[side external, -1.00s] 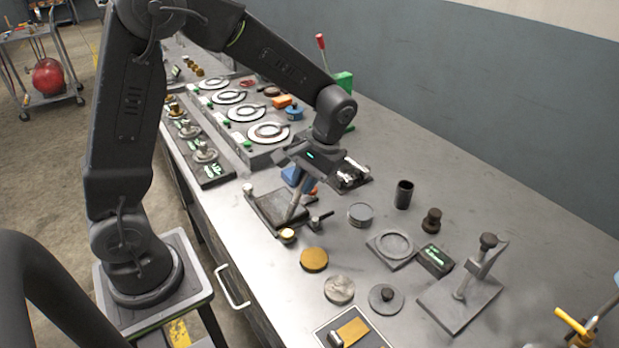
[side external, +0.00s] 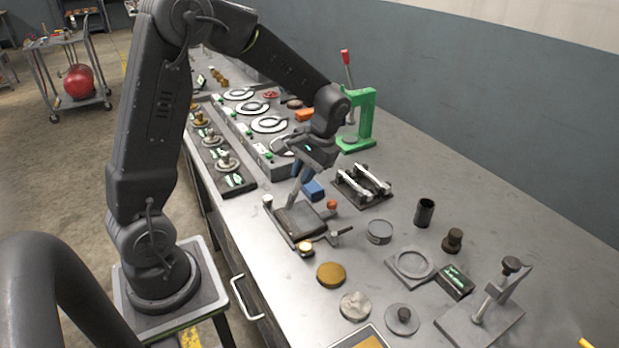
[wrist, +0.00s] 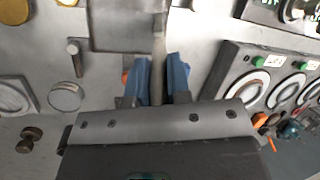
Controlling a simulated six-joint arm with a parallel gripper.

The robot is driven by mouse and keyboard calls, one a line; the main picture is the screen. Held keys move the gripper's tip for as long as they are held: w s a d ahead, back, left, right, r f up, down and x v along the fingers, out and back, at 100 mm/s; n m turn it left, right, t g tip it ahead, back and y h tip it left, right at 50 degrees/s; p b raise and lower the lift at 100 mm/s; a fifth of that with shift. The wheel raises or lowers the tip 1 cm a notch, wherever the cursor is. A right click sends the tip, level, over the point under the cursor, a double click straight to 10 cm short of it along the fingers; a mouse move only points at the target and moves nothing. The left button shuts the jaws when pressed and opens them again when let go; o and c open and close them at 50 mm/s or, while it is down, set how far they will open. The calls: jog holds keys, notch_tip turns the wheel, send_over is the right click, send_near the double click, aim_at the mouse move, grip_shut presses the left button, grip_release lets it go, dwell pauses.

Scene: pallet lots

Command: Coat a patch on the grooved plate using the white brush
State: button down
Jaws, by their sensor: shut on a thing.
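My gripper (side external: 304,172) is shut on the white brush (side external: 294,190), which looks pale grey and leans slightly. In the wrist view the brush handle (wrist: 158,45) stands between my blue fingers (wrist: 158,85). The grooved plate appears to be the dark plate (side external: 303,221) in a small clamping fixture on the bench; its grooves are too small to make out. The brush's lower end is at the plate's far left part, and I cannot tell whether it touches. No coated patch can be made out. In the wrist view the brush's lower end is out of clear sight.
A gold disc (side external: 331,274) and grey tin (side external: 379,231) lie nearby. A green press (side external: 360,125) stands farther back.

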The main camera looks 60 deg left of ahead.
jog(key=shift+s+a+f, duration=0.1)
jog(key=shift+s+a, duration=0.65)
jog(key=shift+a, duration=0.15)
jog(key=shift+d+r, duration=0.2)
jog(key=shift+d, duration=5.7)
notch_tip(320, 180, up, 8)
jog(key=shift+s+a+f, duration=0.1)
jog(key=shift+s+f, duration=0.15)
jog(key=shift+f, duration=0.3)
